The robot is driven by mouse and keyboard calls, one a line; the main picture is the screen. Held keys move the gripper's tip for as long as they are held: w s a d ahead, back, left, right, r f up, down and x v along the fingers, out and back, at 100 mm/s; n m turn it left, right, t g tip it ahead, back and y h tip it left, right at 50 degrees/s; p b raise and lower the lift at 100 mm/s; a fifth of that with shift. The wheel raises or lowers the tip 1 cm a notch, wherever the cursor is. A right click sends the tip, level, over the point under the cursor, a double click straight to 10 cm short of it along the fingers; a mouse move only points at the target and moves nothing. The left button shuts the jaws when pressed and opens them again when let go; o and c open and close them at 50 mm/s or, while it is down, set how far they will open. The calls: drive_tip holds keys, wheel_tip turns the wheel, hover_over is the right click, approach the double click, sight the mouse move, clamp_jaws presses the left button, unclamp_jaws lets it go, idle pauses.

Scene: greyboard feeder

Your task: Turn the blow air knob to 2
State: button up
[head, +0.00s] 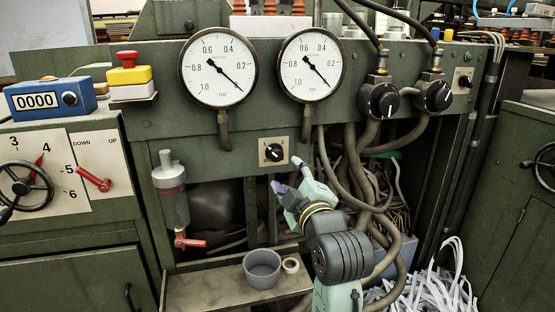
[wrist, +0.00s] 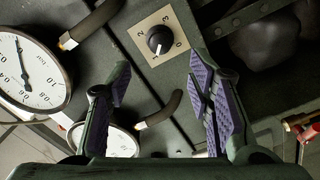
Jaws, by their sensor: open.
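A small black knob (head: 273,152) sits on a square beige number plate (head: 284,143) on the green panel below the two gauges. In the wrist view the knob (wrist: 160,40) is just beyond my fingertips, and the plate (wrist: 186,22) shows digits around it, including 2 and 0. A white pointer mark on the knob points toward the plate's lower edge in that view, seemingly at 1. My gripper (head: 286,172) is in front of the panel, just below and right of the knob. Its purple-padded fingers (wrist: 160,72) are spread apart and empty, not touching the knob.
Two dial gauges (head: 218,67) (head: 312,65) hang above, with pipes beneath. Two larger black knobs (head: 379,101) (head: 433,96) with hoses are at upper right. A grey cylinder with a red valve (head: 171,190) stands left of my gripper. Hoses hang close behind my arm.

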sight(276, 156)
drive_tip(key=p+x, duration=0.1)
drive_tip(key=x, duration=0.9)
drive_tip(key=shift+w+a, duration=0.15)
drive_tip(key=shift+w, duration=0.05)
clamp_jaws()
